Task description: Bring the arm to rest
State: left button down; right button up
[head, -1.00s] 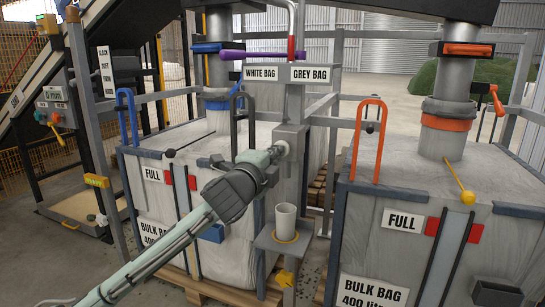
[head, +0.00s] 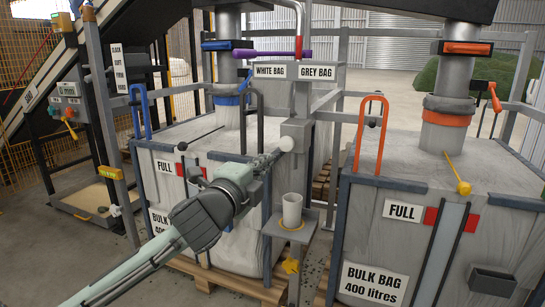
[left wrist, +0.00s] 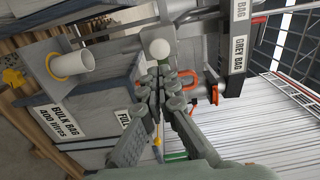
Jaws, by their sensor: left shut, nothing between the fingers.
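My left gripper (head: 272,157) reaches in from the lower left, in front of the grey post box (head: 299,130). Its fingers are closed together and empty, as the left wrist view (left wrist: 165,78) also shows. A pale round knob (head: 287,143) on the post box is just past the fingertips. In the left wrist view the white knob (left wrist: 160,48) shows beyond the tips, apparently with a small gap. My right gripper is not in view.
A white cup (head: 292,209) stands on a small shelf below. Bulk bags with FULL signs (head: 403,210) stand left and right of the post. An orange handle (head: 369,140) and a dark handle (head: 247,115) rise nearby. A purple bar (head: 272,54) is above.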

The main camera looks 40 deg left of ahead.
pick_arm(q)
jog(key=shift+s+d, duration=0.15)
jog(key=shift+s, duration=0.5)
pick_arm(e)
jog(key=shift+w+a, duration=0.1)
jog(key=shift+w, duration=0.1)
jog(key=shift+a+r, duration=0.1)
